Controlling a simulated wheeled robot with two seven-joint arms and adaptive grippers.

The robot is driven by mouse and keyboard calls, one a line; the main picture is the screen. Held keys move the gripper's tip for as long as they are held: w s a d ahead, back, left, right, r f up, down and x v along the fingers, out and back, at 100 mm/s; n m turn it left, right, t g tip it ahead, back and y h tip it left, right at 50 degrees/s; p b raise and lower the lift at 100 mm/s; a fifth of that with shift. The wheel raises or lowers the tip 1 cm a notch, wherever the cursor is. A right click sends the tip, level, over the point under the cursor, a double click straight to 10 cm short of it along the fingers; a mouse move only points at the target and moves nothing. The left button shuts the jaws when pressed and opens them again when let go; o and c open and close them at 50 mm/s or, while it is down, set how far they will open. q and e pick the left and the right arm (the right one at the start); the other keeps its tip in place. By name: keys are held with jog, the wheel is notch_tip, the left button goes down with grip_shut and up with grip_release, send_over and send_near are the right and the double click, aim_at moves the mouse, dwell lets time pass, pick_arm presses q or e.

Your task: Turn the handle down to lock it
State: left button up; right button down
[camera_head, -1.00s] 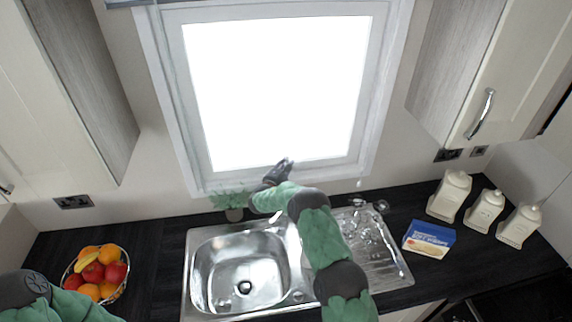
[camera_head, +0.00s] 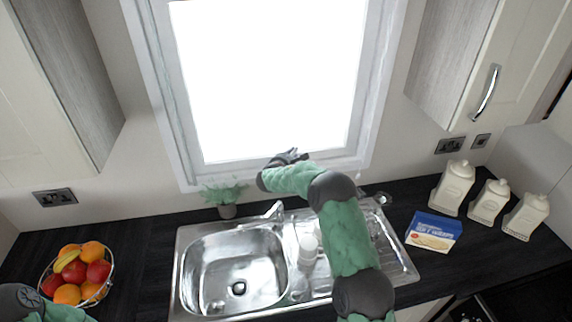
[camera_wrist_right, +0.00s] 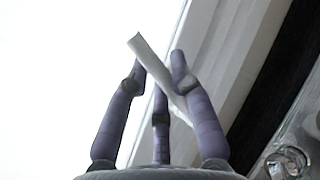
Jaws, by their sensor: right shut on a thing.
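The white window handle (camera_wrist_right: 148,55) shows in the right wrist view as a slim, tilted bar at the window frame. My right gripper (camera_wrist_right: 158,75) has its fingers around the handle and is shut on it. One end of the handle sticks out past the fingertips. In the head view my right gripper (camera_head: 292,156) is at the bottom edge of the window (camera_head: 270,85). The handle cannot be made out there. Part of my left arm shows at the lower left, but its gripper is out of view.
A steel sink (camera_head: 238,275) with a tap (camera_head: 272,212) lies below the window. A small plant (camera_head: 226,197) stands behind it. A fruit bowl (camera_head: 104,291) is at left. A blue box (camera_head: 434,230) and white canisters (camera_head: 488,202) are at right. Wall cupboards flank the window.

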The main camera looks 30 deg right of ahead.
jog(key=s+d+f+m+y+b, duration=0.1)
jog(key=d+f+m+y+b, duration=0.3)
jog(key=f+m+y+b, duration=0.2)
jog(key=shift+f+m+y+b, duration=0.4)
jog(key=shift+y+b, duration=0.2)
jog(key=shift+y, duration=0.3)
dwell(0.3)
jog(key=c, duration=1.1)
grip_release()
jog(key=shift+d+f, duration=0.1)
jog(key=shift+o, duration=0.2)
jog(key=shift+s, duration=0.1)
jog(key=v, duration=1.2)
jog(key=shift+f, duration=0.1)
